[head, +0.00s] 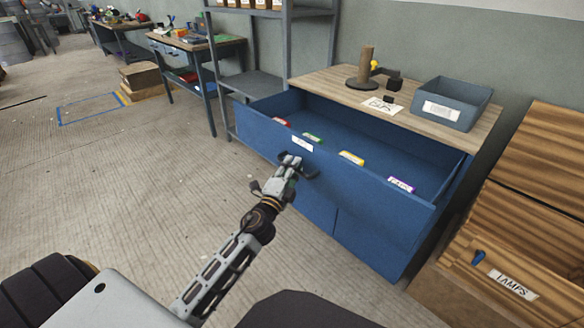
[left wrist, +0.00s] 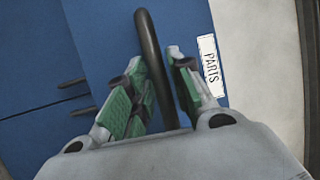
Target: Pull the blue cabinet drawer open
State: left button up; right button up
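The blue cabinet (head: 375,243) stands right of centre in the head view. Its wide top drawer (head: 385,200) is pulled well out, with its inside showing. My left gripper (head: 292,166) is at the black handle (head: 311,173) on the drawer front. In the left wrist view the handle bar (left wrist: 150,52) runs between the green-padded fingers of my left gripper (left wrist: 160,75), which close in on it from both sides. A white label (left wrist: 209,65) is on the drawer front beside the handle. My right gripper is in neither view.
Coloured divider tabs (head: 351,158) show in the drawer. A grey bin (head: 452,104) and a wooden post on a stand (head: 366,68) are on the cabinet top. Wooden crates (head: 510,270) stand close on the right. A metal shelf (head: 250,85) stands behind.

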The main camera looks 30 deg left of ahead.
pick_arm(q)
jog(key=shift+s, duration=0.2)
jog(key=shift+s, duration=0.15)
jog(key=s+f, duration=0.1)
jog(key=s, duration=0.5)
jog(key=shift+s+d, duration=0.2)
jog(key=shift+s, duration=0.1)
jog(key=shift+f, duration=0.15)
dwell(0.8)
